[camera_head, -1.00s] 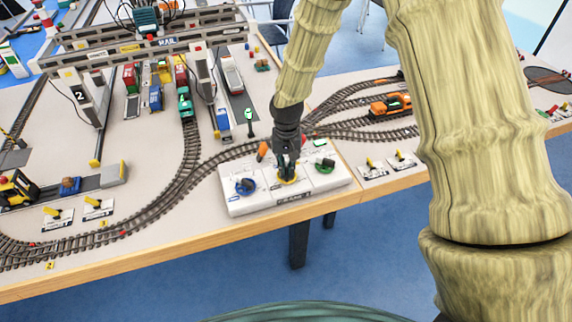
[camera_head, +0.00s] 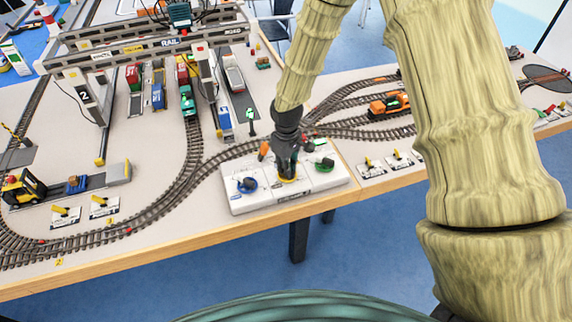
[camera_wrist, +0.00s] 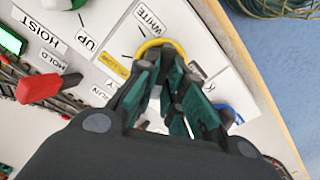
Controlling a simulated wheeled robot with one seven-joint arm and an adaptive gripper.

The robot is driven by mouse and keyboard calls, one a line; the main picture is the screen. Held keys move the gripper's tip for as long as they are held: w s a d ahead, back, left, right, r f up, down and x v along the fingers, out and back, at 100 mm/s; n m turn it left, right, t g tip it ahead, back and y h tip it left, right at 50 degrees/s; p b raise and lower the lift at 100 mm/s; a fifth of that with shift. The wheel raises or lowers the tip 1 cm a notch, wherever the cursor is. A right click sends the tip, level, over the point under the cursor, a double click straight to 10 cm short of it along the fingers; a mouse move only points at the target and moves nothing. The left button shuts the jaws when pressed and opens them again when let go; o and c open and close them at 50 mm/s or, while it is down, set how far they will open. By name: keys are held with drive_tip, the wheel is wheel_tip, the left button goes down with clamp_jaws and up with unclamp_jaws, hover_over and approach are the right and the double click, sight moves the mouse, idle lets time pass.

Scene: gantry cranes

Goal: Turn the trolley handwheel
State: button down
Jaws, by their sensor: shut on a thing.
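The trolley handwheel is the yellow wheel (camera_head: 287,180) in the middle of the white control box (camera_head: 240,208). Its yellow rim (camera_wrist: 160,43) shows in the wrist view among the position labels. My gripper (camera_head: 287,168) points down onto this wheel, and its fingers (camera_wrist: 165,90) are shut on the wheel's middle, which they mostly hide. The crane trolley (camera_head: 179,15) sits on the gantry beam (camera_head: 130,48), above and slightly right of the RAIL label.
A blue handwheel (camera_head: 247,185) is left of my gripper and a green one (camera_head: 324,164) right. Tracks, wagons and the gantry legs fill the table behind.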

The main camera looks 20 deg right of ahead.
drive_tip(key=shift+w+n, duration=0.1)
drive_tip(key=shift+n, duration=0.5)
drive_tip(key=c, duration=1.5)
unclamp_jaws()
drive_tip(key=shift+r, duration=0.1)
wheel_tip(320, 180, up, 12)
drive_tip(key=shift+f, duration=0.1)
